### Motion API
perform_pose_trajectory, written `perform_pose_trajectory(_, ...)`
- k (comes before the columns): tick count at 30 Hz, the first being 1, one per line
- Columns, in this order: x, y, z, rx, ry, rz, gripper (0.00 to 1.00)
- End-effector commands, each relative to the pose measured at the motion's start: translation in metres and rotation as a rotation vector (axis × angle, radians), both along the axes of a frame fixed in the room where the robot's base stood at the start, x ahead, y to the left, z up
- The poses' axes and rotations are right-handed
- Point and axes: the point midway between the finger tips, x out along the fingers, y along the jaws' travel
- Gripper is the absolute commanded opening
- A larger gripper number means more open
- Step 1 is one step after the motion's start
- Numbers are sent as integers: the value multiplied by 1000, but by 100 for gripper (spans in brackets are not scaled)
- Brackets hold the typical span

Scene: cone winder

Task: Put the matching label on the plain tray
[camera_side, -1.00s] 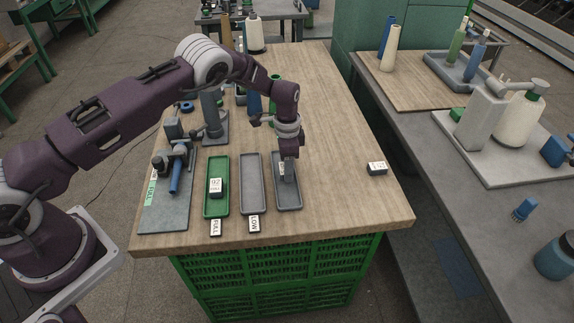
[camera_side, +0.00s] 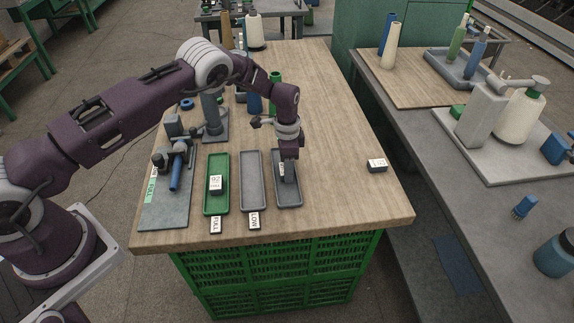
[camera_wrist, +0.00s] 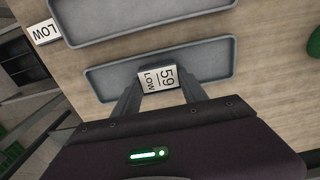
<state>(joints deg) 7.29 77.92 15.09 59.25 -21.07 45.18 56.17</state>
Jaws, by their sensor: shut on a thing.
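A small block with a white face reading "59 LOW" (camera_wrist: 158,78) is between the fingers of my gripper (camera_wrist: 158,84), which is shut on it. In the side view my gripper (camera_side: 288,170) points down over the far half of the right grey tray (camera_side: 289,203), which has no tag at its front. Whether the block touches the tray floor I cannot tell. The middle grey tray (camera_side: 251,185) is empty, with a LOW tag (camera_side: 254,221) at its front. The green tray (camera_side: 217,206) has a FULL tag (camera_side: 216,225) and holds a dark block with a white face (camera_side: 215,183).
A dark block with a white top (camera_side: 376,165) lies alone on the right of the wooden table. A grey board with a blue tool (camera_side: 176,175) is at the left. Bobbins stand behind the trays. The table between the right tray and the lone block is clear.

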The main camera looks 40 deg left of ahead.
Motion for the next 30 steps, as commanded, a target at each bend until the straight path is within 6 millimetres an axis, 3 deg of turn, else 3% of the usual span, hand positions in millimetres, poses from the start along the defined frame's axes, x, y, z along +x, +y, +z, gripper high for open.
perform_pose_trajectory(23,0,0,-2,0,0,1,11)
perform_pose_trajectory(24,0,0,-2,0,0,1,58)
perform_pose_trajectory(27,0,0,-2,0,0,1,75)
perform_pose_trajectory(30,0,0,-2,0,0,1,75)
